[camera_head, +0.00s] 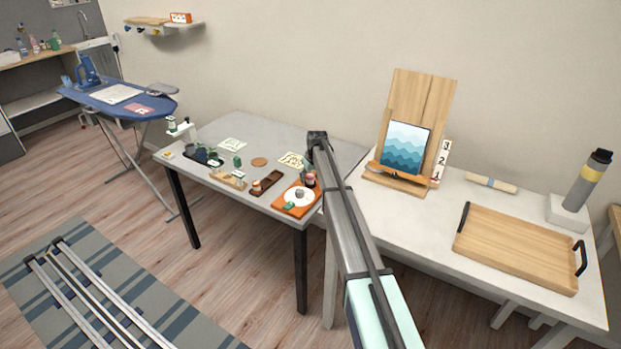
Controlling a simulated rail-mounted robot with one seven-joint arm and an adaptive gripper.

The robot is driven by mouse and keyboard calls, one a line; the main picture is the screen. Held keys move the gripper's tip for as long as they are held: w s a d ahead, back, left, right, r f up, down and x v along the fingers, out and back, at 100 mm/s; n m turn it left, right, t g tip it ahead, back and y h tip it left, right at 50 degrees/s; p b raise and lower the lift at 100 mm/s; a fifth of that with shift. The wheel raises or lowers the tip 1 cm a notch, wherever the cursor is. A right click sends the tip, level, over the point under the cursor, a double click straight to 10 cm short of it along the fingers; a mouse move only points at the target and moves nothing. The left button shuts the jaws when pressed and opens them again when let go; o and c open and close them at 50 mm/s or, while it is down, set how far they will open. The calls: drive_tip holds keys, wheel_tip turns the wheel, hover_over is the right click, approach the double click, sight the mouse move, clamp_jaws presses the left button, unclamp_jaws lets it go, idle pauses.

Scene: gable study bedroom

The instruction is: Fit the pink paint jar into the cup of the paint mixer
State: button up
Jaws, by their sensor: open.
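A small pinkish jar with a dark upper part (310,181), likely the pink paint jar, stands at the right end of the grey table, by an orange tray (285,206). My gripper (311,171) is just above or at this jar and partly hides it. The jaws are open; whether they are around the jar is too small to tell. I cannot pick out the paint mixer or its cup for certain. A white upright device (181,129) at the table's far left edge could be it, and so could the orange tray's white round plate (299,196).
The right-hand table holds an easel (415,120) and a wooden tray (515,248).

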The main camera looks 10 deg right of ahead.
drive_tip(key=b+v, duration=0.2)
drive_tip(key=v, duration=1)
drive_tip(key=shift+r+b, duration=0.15)
drive_tip(key=shift+b, duration=0.2)
